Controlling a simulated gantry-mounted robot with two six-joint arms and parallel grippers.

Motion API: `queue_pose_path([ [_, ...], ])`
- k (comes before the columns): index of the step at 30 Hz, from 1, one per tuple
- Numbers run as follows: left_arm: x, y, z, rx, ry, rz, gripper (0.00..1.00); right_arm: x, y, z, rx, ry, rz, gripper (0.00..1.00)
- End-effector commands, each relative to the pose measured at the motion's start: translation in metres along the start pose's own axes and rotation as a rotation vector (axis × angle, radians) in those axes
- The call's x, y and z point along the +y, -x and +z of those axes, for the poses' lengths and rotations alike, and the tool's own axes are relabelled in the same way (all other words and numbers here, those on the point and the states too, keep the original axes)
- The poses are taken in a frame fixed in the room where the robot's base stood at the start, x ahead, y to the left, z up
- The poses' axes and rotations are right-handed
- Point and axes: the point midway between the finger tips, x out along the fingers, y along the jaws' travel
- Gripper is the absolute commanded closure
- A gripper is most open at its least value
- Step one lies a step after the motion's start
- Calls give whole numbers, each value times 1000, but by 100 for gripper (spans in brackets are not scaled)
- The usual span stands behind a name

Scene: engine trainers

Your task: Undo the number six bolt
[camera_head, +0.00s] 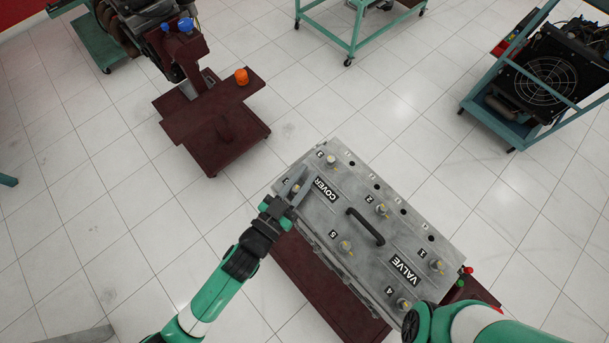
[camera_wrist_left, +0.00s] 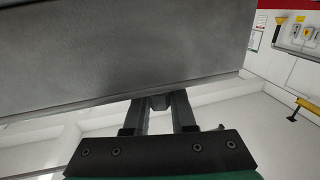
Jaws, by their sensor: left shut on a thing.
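The grey valve cover (camera_head: 318,222) lies across a dark red stand, with several numbered bolts on top. The number six bolt (camera_head: 295,188) is at its left corner, its label partly hidden by a finger. My left gripper (camera_head: 293,188) reaches in from the left with its fingers around this bolt and is shut on it. In the left wrist view the gripper (camera_wrist_left: 160,108) has a small dark piece between its fingers, below the cover's grey surface (camera_wrist_left: 120,55). My right arm enters at the lower right; its gripper is not seen.
Bolts three (camera_head: 330,160), five (camera_head: 345,245), two (camera_head: 381,208), one (camera_head: 436,266) and four (camera_head: 402,303) stand on the cover. A black handle (camera_head: 366,227) rises mid-cover. The dark red stand (camera_head: 310,280) is beneath. Open floor lies left.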

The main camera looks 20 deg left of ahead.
Motion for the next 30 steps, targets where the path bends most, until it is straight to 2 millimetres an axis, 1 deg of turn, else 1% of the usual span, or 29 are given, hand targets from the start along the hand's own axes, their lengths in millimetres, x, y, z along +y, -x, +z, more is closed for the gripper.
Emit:
queue_pose_path([
  [2,0,0,-1,2,0,0,100,0,0,0,0,0,0,46],
  [3,0,0,-1,2,0,0,75,0,0,0,0,0,0,46],
  [8,0,0,-1,2,0,0,46,0,0,0,0,0,0,46],
  [20,0,0,0,1,0,1,46,0,0,0,0,0,0,46],
  [23,0,4,1,2,0,1,46,0,1,1,0,0,0,46],
  [26,0,16,2,1,1,2,46,0,4,4,0,0,0,46],
  [29,0,37,5,-1,0,1,46,0,9,8,0,0,0,46],
  [30,0,47,6,-2,-1,1,46,0,12,12,0,0,0,46],
])
